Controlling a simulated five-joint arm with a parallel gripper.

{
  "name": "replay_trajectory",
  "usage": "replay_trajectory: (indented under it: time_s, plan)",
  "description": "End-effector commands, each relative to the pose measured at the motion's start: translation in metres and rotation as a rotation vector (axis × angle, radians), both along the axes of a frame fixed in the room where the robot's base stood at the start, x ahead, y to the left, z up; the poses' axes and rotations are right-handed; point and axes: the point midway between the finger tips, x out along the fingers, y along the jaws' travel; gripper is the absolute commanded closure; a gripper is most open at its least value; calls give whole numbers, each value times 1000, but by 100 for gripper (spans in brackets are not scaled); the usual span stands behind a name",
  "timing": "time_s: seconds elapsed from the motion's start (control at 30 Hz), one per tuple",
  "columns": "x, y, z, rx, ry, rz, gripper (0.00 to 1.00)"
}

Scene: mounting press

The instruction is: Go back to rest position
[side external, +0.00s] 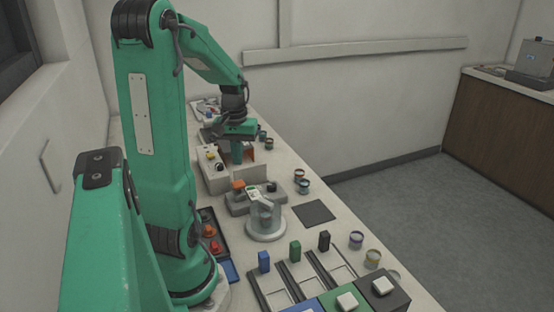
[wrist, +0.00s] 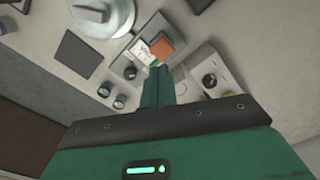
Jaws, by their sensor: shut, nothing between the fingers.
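My green gripper (side external: 236,158) hangs from my arm over the far half of the bench, pointing down. No rest position is marked in either view.
A grey round-based device (side external: 266,228) stands mid-bench beside a dark square pad (side external: 314,212). Small jars (side external: 302,182) line the right edge. Blue, green and black blocks (side external: 295,250) stand near the front. A dark tray with red parts (side external: 210,232) lies beside my base.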

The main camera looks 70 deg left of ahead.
Motion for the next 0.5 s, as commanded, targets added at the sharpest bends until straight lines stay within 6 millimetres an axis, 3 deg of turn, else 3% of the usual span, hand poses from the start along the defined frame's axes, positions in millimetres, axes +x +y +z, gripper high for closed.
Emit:
replay_trajectory:
  time_s: [0.27,0.5]
  plan:
    - [23,-37,21,51,-45,-141,100]
    - [44,-96,48,119,-121,-355,100]
